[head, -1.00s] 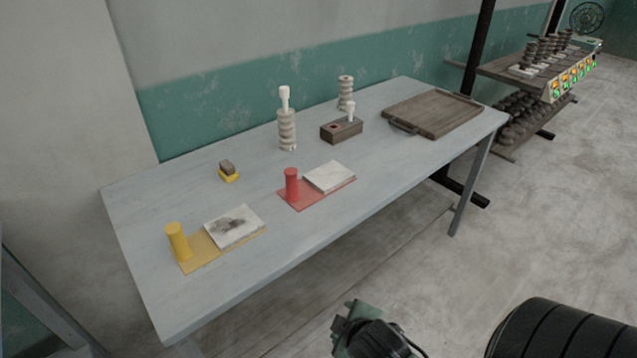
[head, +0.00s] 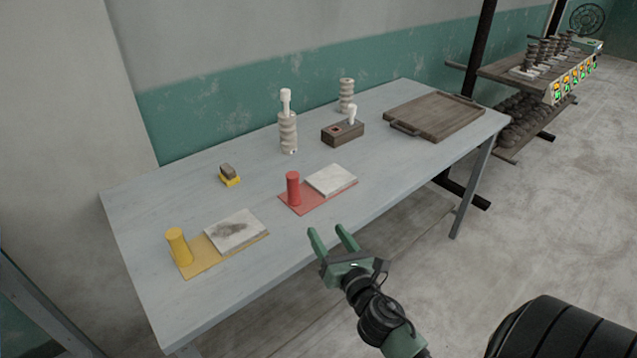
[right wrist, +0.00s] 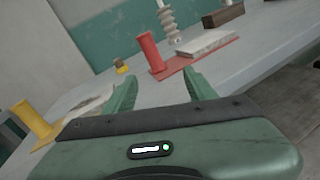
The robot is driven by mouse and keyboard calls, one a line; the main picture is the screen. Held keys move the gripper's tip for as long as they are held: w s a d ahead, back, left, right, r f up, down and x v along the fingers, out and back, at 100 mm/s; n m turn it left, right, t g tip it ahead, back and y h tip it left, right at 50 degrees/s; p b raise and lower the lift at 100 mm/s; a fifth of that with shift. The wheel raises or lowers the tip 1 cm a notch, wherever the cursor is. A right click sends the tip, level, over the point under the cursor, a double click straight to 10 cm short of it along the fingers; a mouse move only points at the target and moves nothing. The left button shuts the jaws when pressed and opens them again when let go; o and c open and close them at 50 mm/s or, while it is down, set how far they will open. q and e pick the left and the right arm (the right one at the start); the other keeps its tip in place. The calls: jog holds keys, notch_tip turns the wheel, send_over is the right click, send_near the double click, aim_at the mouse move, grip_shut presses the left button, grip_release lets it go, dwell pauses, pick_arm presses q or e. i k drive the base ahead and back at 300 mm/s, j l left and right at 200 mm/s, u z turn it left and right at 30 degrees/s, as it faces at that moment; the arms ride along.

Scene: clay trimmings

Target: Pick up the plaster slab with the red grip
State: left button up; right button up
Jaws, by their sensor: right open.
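The plaster slab (head: 331,179) lies on a red board (head: 311,204) with an upright red cylindrical grip (head: 293,188) at its left end, near the table's front edge. It also shows in the right wrist view, with the slab (right wrist: 207,43) and the red grip (right wrist: 151,52) beyond my fingers. My right gripper (head: 330,233) is open and empty, just off the front edge of the table, in front of and to the right of the red grip. It touches nothing. My left gripper is not in view.
A yellow-gripped board (head: 195,257) with a smudged slab (head: 235,231) sits at left on the table (head: 150,290). Behind are a yellow-based block (head: 229,177), a ribbed column (head: 288,132), a wooden box (head: 342,133) and a brown tray (head: 434,116). Table between boards is clear.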

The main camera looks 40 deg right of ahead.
aim_at(318, 188)
jog(key=i+l, duration=0.1)
jog(key=i, duration=0.35)
jog(key=i+l, duration=0.35)
